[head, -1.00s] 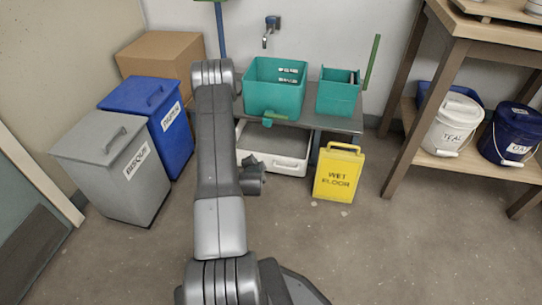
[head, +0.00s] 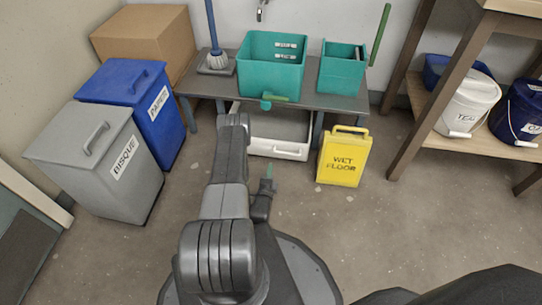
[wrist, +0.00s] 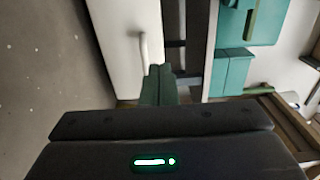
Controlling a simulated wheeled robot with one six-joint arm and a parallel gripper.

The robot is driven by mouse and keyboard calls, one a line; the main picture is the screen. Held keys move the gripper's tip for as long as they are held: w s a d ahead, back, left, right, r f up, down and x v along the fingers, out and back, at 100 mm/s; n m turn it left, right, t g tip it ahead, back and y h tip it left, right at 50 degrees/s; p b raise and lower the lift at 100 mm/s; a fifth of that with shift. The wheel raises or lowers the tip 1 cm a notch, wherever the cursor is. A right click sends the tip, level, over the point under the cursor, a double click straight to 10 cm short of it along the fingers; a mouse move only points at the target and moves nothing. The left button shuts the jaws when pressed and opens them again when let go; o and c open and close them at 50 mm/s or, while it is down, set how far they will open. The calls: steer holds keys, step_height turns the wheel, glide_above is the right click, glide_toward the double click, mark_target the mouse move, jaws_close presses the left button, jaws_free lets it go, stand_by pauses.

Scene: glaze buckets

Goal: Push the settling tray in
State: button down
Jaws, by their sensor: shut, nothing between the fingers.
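The settling tray (head: 277,149) is a white open-topped drawer under the grey bench. It sticks out past the bench's front edge, with a white handle on its front. My gripper (head: 269,170) is in front of the tray's front in the head view, its green fingers shut and empty. The wrist view shows the shut fingers (wrist: 158,84) close to the handle (wrist: 145,52) on the tray's white front (wrist: 118,30). I cannot tell whether they touch it. My arm hides the left end of the tray in the head view.
Two teal tubs (head: 272,66) (head: 342,70) stand on the bench (head: 213,86). A yellow wet-floor sign (head: 344,157) stands close right of the tray. Grey (head: 92,160) and blue (head: 136,110) bins stand at left. A wooden shelf (head: 410,130) stands at right. The floor between is clear.

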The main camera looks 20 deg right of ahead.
mark_target(276, 141)
steer(key=b+x, duration=0.4)
steer(key=x, duration=0.8)
steer(key=shift+w+f+b, duration=0.1)
steer(key=shift+w+b, duration=0.05)
steer(key=shift+b, duration=0.15)
steer(key=shift+w+d, duration=0.25)
steer(key=shift+w, duration=0.2)
steer(key=shift+w, duration=0.1)
